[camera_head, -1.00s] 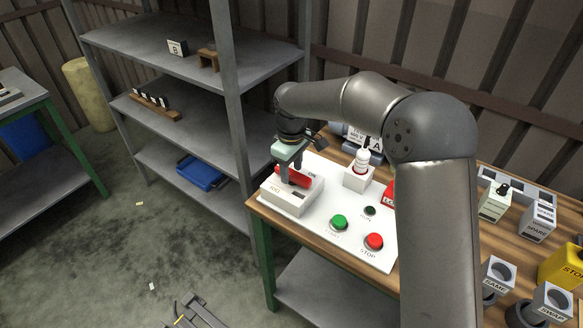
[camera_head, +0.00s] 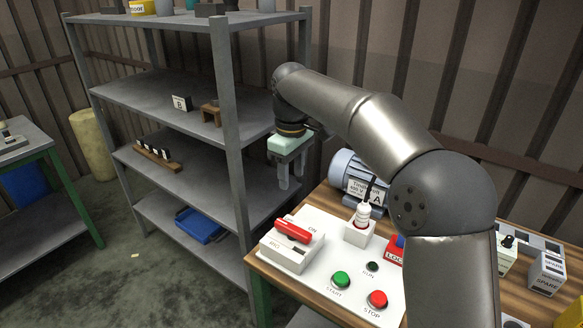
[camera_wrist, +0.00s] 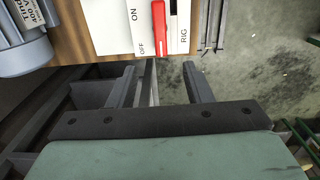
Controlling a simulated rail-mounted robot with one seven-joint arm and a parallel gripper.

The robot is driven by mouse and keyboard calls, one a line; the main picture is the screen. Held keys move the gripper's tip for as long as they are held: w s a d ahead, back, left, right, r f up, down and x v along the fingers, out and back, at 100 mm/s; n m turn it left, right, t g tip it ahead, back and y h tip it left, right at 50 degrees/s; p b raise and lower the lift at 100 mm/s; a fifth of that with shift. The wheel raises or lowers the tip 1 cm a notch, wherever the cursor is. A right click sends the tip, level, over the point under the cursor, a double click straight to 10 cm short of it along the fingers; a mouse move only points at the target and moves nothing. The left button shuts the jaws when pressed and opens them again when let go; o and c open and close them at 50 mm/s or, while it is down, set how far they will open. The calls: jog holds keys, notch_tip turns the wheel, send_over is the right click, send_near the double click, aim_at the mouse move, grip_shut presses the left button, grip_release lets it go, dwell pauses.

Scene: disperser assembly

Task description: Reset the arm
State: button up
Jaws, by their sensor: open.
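My gripper (camera_head: 291,172) hangs fingers-down in the head view, above and behind the control panel, in front of the grey shelf's right post. Its two fingers are apart with nothing between them. In the wrist view the open fingers (camera_wrist: 168,84) point toward the table edge. The red switch handle (camera_head: 293,230) sits on a white box on the panel (camera_head: 322,277), clear of my gripper. It also shows in the wrist view (camera_wrist: 158,28), beside the ON and OFF marks.
SPARE-labelled blocks (camera_head: 546,274) stand at the right. The metal shelf (camera_head: 160,90) is close on the left.

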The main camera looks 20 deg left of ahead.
jog(key=shift+r, duration=0.55)
